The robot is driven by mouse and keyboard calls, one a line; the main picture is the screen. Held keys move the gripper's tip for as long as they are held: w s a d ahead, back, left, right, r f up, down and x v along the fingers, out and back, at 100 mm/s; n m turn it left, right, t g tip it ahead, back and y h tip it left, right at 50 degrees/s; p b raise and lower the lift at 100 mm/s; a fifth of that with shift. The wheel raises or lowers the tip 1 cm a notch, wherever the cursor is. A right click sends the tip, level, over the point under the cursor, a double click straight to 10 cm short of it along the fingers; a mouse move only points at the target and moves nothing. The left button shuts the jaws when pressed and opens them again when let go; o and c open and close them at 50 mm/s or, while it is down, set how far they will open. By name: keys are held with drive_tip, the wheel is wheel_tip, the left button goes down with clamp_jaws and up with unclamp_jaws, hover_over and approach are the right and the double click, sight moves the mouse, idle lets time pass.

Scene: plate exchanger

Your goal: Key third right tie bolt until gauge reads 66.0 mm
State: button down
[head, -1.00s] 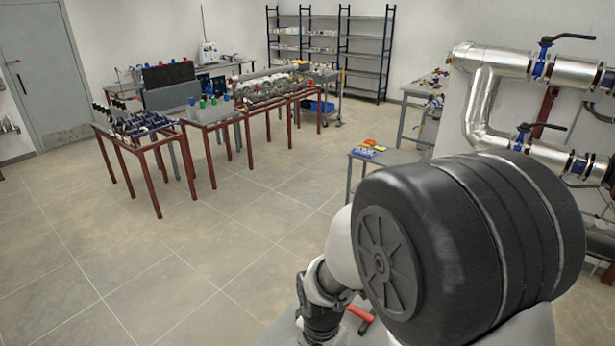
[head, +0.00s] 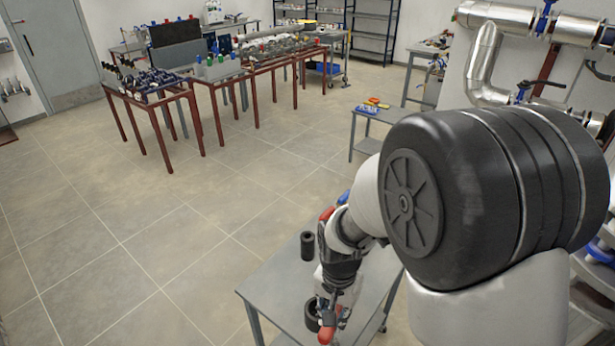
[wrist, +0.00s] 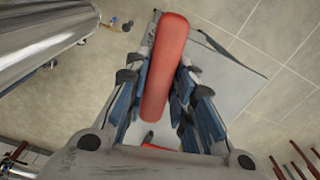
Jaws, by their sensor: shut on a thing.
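My gripper (wrist: 162,88) is shut on a red handle (wrist: 165,62) in the wrist view. The handle lies lengthwise between the blue-padded fingers and sticks out beyond them. What the handle belongs to cannot be told. In the head view my gripper (head: 333,303) is low, over a grey table, partly hidden by my own arm. A small red part (head: 326,335) shows just below it, by a dark ring. I cannot make out the tie bolts, the plate exchanger or the gauge in either view.
The grey table (head: 275,290) carries a black cylinder (head: 307,245) and a dark ring (head: 312,315) close to my gripper. A small table (head: 375,115) stands behind. Silver pipes (head: 485,60) with valves run at the right. Open floor (head: 150,230) lies left.

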drive_tip(key=w+d+f+n+b, duration=0.3)
drive_tip(key=d+f+n+b, duration=0.2)
drive_tip(key=d, duration=0.3)
drive_tip(key=shift+w+n+b, duration=0.25)
drive_tip(key=shift+n+b, duration=0.05)
drive_tip(key=shift+b, duration=0.4)
drive_tip(key=shift+d, duration=0.15)
